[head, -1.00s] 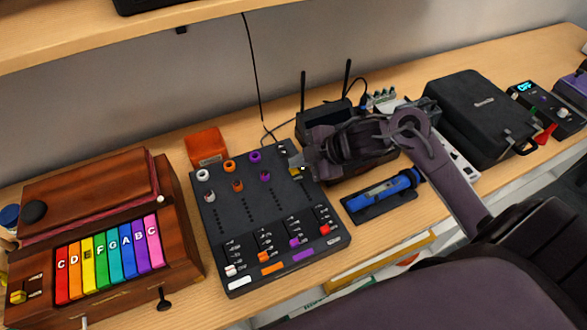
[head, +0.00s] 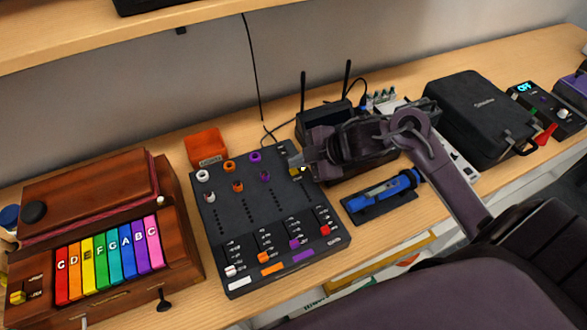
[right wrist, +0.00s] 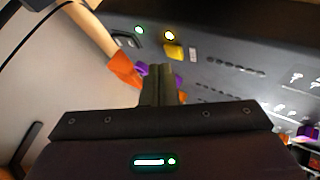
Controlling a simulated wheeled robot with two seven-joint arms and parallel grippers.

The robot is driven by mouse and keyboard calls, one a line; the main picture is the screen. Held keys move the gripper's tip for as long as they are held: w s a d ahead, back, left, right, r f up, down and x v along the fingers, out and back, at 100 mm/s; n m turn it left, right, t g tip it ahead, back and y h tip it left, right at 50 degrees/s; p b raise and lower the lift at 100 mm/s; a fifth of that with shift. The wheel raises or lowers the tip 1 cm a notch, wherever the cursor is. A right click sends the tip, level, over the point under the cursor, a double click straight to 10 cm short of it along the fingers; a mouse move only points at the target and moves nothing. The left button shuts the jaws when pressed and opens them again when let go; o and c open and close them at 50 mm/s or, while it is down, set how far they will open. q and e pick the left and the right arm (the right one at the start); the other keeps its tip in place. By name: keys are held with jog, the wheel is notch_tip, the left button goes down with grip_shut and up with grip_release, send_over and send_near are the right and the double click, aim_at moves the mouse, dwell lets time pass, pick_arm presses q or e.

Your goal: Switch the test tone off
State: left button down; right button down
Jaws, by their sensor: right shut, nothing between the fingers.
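The dark mixer panel (head: 235,205) lies on the bench in the middle of the head view, with knobs, sliders and coloured buttons. A small yellow switch (head: 294,171) sits near its far right corner, and the switch also shows in the right wrist view (right wrist: 173,51). My left gripper is not in view.
A wooden keyboard box (head: 105,230) stands left of the panel, and an orange box (head: 206,146) behind it. A router with antennas (head: 322,122) stands behind my right gripper. A blue tool in a tray (head: 385,192) and a black case (head: 480,115) lie to the right.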

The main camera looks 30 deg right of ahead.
aim_at(299, 172)
jog(key=shift+f, duration=0.1)
dwell(0.5)
jog(key=shift+f, duration=0.35)
jog(key=shift+f+b, duration=0.2)
jog(key=shift+b, duration=0.15)
jog(key=shift+r, duration=0.15)
jog(key=shift+r+p, duration=0.5)
jog(key=shift+p, duration=0.15)
notch_tip(299, 172, up, 6)
jog(key=p, duration=0.6)
dwell(0.4)
